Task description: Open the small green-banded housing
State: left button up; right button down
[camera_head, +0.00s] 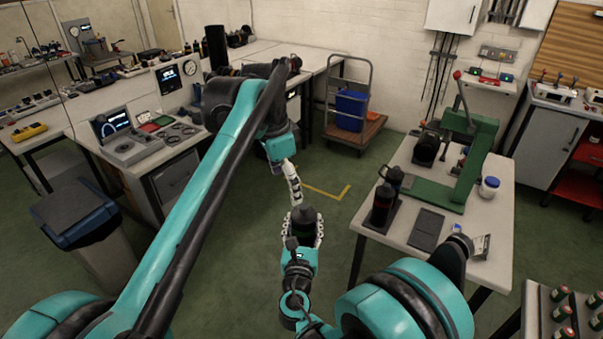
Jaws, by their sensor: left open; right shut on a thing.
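My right gripper (304,238) points up at the lower middle of the head view, its pale fingers shut around a dark cylindrical housing. The housing (304,217) stands roughly upright between the fingers, its black top showing above them. A green band cannot be made out clearly at this size, and the fingers hide much of its side. My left gripper (294,188) comes down from above and is open. Its pale fingers are just above and slightly left of the housing's top. Whether they touch it cannot be told.
A light table (490,245) on the right carries a green press (470,160), dark canisters (382,205) and a dark pad (426,229). A tray (535,310) with several green-banded cylinders is at the lower right. A bin (90,240) stands left. Green floor lies open behind the grippers.

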aim_at(306, 205)
pick_arm(q)
jog(key=w+d+m+g, duration=0.1)
jog(key=w+d+m, duration=0.2)
jog(key=d, duration=0.1)
jog(key=f, duration=0.7)
jog(key=d+f, duration=0.1)
jog(key=f, duration=0.3)
jog(key=shift+f, duration=0.3)
jog(key=c, duration=1.4)
jog(key=shift+r, duration=0.2)
jog(key=shift+r, duration=0.95)
